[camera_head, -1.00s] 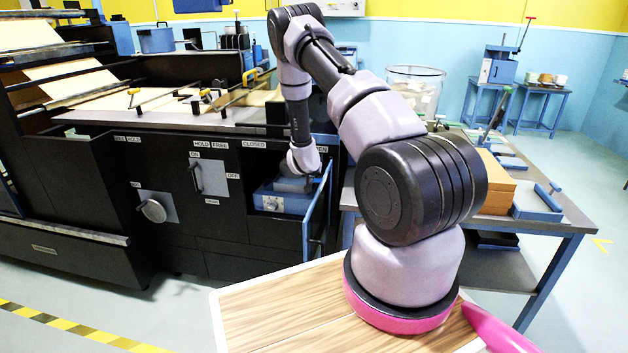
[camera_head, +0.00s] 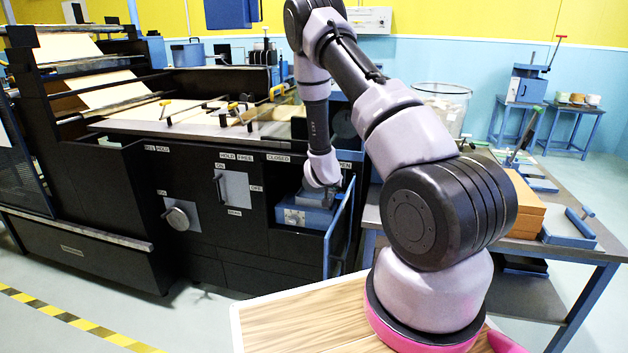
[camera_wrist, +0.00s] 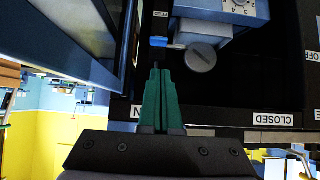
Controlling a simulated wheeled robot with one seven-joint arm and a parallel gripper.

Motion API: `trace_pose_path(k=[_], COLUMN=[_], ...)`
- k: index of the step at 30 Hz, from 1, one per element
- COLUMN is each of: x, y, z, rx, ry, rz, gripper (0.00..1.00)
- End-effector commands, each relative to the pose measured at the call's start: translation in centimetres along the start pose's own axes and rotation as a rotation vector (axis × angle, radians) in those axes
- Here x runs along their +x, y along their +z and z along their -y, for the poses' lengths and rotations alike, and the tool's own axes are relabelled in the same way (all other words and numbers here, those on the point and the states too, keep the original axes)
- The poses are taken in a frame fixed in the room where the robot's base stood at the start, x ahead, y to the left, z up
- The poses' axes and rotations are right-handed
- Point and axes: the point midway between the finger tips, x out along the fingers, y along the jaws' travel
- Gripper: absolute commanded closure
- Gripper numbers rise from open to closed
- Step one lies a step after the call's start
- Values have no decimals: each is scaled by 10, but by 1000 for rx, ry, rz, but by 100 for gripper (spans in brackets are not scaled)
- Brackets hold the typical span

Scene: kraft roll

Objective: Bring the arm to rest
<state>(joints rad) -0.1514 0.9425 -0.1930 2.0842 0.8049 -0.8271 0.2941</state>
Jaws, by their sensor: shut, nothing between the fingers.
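My arm reaches from its pink-ringed base over to the black machine (camera_head: 215,265), with its wrist bent down at the open compartment beside the blue-edged door (camera_head: 340,235). My gripper (camera_wrist: 162,72) shows in the wrist view, its two green fingers together and empty. The fingertips point towards the compartment, close to a small blue handle piece (camera_wrist: 158,42) and a grey round knob (camera_wrist: 201,57); I cannot tell if they touch. A blue box (camera_wrist: 235,12) with a numbered dial sits inside; it also shows in the head view (camera_head: 305,216).
The open door stands just right of my wrist, and its frame (camera_wrist: 75,45) runs close by in the wrist view. A side table (camera_head: 530,300) with a cardboard-coloured box (camera_head: 525,210) stands right of my arm. Floor to the left is clear beyond striped tape (camera_head: 75,320).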

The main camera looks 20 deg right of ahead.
Motion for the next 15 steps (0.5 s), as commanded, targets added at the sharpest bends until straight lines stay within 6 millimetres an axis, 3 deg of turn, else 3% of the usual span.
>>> trace_pose_path(k=[4,8,11,15], x=[-2,-20,-50,-106], y=[-3,-24,-52,-92], z=[1,10,21,35], rx=[4,38,81,135], ry=[-3,-31,-76,-156], rz=[2,23,60,127], gripper=[100,100,100,100])
